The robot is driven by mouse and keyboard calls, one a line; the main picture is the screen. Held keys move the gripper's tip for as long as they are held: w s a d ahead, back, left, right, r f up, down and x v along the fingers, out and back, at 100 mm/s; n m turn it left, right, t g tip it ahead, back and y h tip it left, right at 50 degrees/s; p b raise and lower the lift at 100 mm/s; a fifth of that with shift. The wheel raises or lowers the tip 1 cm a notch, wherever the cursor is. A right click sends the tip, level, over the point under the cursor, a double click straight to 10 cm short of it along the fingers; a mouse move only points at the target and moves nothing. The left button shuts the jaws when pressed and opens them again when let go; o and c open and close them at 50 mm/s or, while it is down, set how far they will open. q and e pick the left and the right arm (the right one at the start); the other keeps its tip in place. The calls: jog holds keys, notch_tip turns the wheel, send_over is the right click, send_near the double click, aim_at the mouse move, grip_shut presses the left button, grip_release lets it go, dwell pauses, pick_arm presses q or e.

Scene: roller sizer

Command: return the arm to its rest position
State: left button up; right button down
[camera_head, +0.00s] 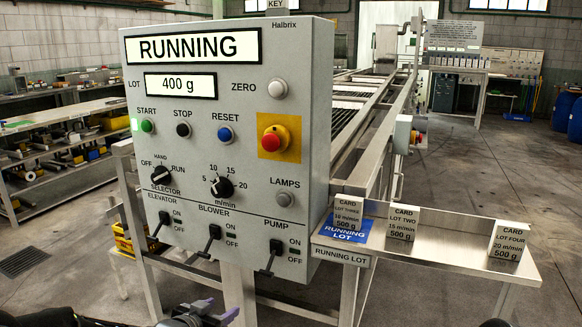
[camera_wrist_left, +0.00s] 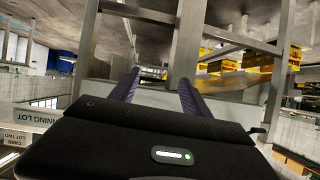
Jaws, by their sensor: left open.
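My left gripper (camera_head: 212,314) shows at the bottom of the head view, below the control panel (camera_head: 320,120). Its purple fingers are spread apart with nothing between them. In the left wrist view the two fingers of the gripper (camera_wrist_left: 157,88) also stand apart and empty, with metal frame legs beyond them. The gripper appears clear of the panel's switches. The rest of my left arm is mostly out of the picture. My right gripper cannot be made out.
The panel display (camera_head: 193,47) reads RUNNING, the lot display (camera_head: 181,85) 400 g. Levers, knobs and a red stop button (camera_head: 275,141) project from its face. A metal shelf (camera_head: 440,249) with several cards sticks out right. A workbench (camera_head: 60,113) stands left; right floor is open.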

pick_arm(q)
jog(key=s+d+f+n+g, duration=0.2)
jog(key=s+d+f+g, duration=0.1)
jog(key=s+f, duration=0.7)
jog(key=s+d+f+n+g, duration=0.2)
jog(key=s+d+f+g, duration=0.15)
jog(key=s+f, duration=0.6)
jog(key=s+d+f+n+g, duration=0.1)
jog(key=s+d+f+g, duration=0.15)
jog(key=s+f, duration=0.45)
jog(key=s+d+f+n+g, duration=0.1)
jog(key=s+d+f+g, duration=0.15)
jog(key=s, duration=0.95)
notch_tip(320, 180, up, 11)
jog(key=p, duration=1.2)
jog(key=shift+w+r, duration=0.15)
jog(key=shift+w, duration=0.15)
jog(key=shift+a, duration=0.1)
jog(key=shift+c, duration=0.5)
